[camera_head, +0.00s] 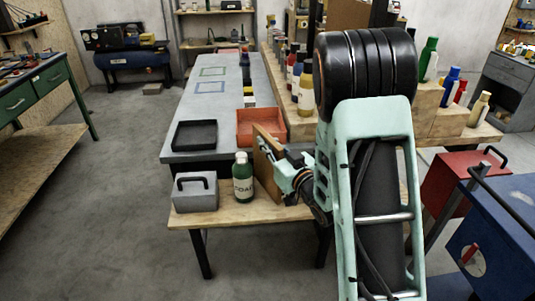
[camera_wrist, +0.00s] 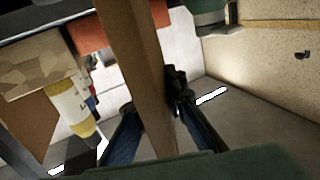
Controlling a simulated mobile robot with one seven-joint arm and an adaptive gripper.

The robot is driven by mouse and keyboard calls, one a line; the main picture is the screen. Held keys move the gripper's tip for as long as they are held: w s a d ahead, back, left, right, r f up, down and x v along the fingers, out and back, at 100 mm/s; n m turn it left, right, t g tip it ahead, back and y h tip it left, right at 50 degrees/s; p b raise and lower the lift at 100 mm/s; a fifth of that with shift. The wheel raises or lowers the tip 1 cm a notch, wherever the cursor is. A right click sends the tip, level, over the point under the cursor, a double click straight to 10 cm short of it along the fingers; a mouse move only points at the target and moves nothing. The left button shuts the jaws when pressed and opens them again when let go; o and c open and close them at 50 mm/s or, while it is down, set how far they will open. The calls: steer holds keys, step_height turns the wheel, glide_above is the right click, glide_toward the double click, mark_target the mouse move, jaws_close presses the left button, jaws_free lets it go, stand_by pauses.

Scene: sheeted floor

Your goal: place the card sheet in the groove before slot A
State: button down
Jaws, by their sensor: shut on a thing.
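The card sheet (camera_head: 266,163) is a brown upright panel in the head view, at the near end of the grey-topped table and beside the green bottle. My gripper (camera_head: 281,176) reaches it from the right. In the wrist view the sheet (camera_wrist: 132,50) runs edge-on between the two fingers, and my gripper (camera_wrist: 153,98) is shut on it. The sheet looks slightly tilted. I cannot make out the groove or slot A in either view; the arm and sheet hide part of the table.
A green bottle (camera_head: 243,178) and a grey toolbox (camera_head: 194,192) stand on the wooden bench (camera_head: 215,217). Behind them are a black tray (camera_head: 194,135) and a red tray (camera_head: 262,127). Bottles line the stepped wooden rack on the right. The far grey tabletop (camera_head: 213,105) is mostly clear.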

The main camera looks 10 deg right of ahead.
steer(key=shift+f+b, duration=0.35)
steer(key=shift+f, duration=0.9)
steer(key=shift+f, duration=0.15)
steer(key=c, duration=2)
jaws_free()
steer(key=shift+s, duration=0.1)
steer(key=p+v, duration=0.1)
steer(key=v, duration=0.2)
steer(key=p+v, duration=0.1)
steer(key=v, duration=0.2)
steer(key=p+v, duration=0.1)
steer(key=v, duration=0.2)
steer(key=shift+s+d+r, duration=0.15)
steer(key=shift+s+r, duration=0.1)
steer(key=shift+r, duration=0.05)
